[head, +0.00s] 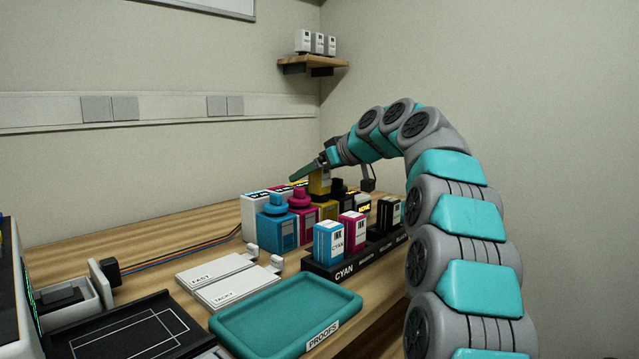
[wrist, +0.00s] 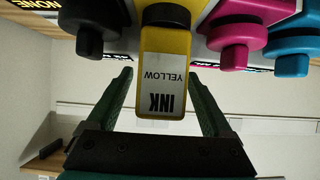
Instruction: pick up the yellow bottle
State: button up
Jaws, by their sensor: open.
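The yellow bottle (wrist: 163,85), labelled INK YELLOW, shows large in the wrist view with its dark cap end (wrist: 164,15) toward the yellow tank (wrist: 198,10). In the head view the bottle (head: 320,184) sits upside down above the yellow tank (head: 327,209), partly hidden by my gripper. My gripper (wrist: 159,78) is open, with one green finger on each side of the bottle. I cannot tell whether either finger touches it. In the head view my gripper (head: 306,171) reaches the bottle from the right.
Magenta (head: 301,220) and cyan (head: 276,231) tanks stand beside the yellow one. A dark rack (head: 335,272) with several cartridges stands in front. A teal tray (head: 283,318) and two white boxes (head: 217,272) lie nearer. The wood behind the boxes has free room.

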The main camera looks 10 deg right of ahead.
grip_shut()
dwell(0.7)
